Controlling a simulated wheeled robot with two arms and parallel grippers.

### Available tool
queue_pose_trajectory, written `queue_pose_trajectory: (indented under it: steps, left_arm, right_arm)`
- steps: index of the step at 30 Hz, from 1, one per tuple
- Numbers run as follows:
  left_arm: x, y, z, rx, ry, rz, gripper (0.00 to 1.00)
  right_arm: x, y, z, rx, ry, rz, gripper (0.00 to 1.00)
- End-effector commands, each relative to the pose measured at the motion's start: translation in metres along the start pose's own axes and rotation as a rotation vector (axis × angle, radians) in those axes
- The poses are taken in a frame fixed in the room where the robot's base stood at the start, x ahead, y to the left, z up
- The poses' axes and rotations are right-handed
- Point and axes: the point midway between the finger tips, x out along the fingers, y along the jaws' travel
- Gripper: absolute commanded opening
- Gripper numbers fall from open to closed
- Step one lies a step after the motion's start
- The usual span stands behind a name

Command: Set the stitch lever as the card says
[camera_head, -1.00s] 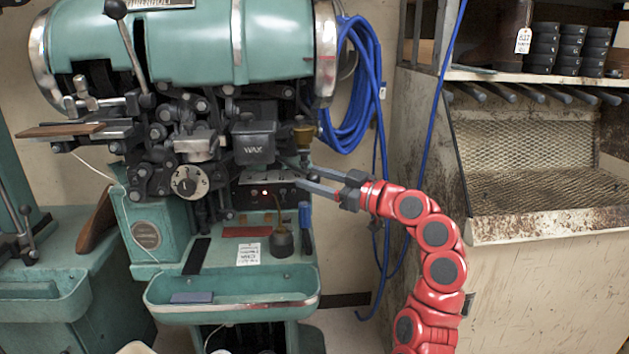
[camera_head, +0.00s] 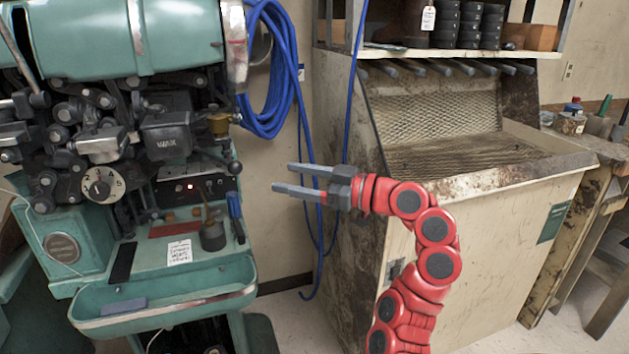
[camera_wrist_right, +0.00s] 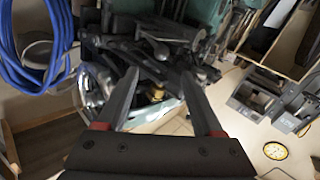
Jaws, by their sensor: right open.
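The teal stitching machine (camera_head: 180,40) fills the left of the head view. A long metal lever (camera_head: 18,50) slants at its upper left, its top cut off by the picture edge. I cannot tell whether this is the stitch lever. A round numbered dial (camera_head: 103,185) sits below the linkages. A white card (camera_head: 180,252) lies on the machine's ledge, its print too small to read. My right gripper (camera_head: 283,177) is open and empty, to the right of the machine and apart from it. Its spread fingers also show in the right wrist view (camera_wrist_right: 160,74). My left gripper is out of view.
A blue hose coil (camera_head: 268,75) hangs beside the machine, with strands hanging behind my right gripper. A grimy cabinet (camera_head: 470,230) with a mesh-backed bay stands to the right. A dark pot (camera_head: 212,235) and a blue-handled tool (camera_head: 235,208) are on the ledge.

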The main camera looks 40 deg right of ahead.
Motion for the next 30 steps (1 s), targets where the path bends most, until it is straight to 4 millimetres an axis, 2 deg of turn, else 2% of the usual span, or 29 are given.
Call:
queue_pose_trajectory:
  steps: [3, 9, 26, 30]
  left_arm:
    - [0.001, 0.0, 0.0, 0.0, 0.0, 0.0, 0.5]
    - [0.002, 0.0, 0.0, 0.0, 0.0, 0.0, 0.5]
    - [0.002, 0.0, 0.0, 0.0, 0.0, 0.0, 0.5]
    - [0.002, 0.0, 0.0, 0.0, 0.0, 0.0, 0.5]
  right_arm:
    - [-0.024, 0.001, 0.0, 0.002, 0.001, 0.003, 0.69]
    - [-0.043, 0.0, 0.0, 0.002, 0.002, 0.001, 0.69]
    - [-0.045, 0.0, 0.0, 0.001, 0.001, -0.001, 0.69]
    - [-0.039, 0.01, 0.003, 0.047, 0.035, 0.032, 0.69]
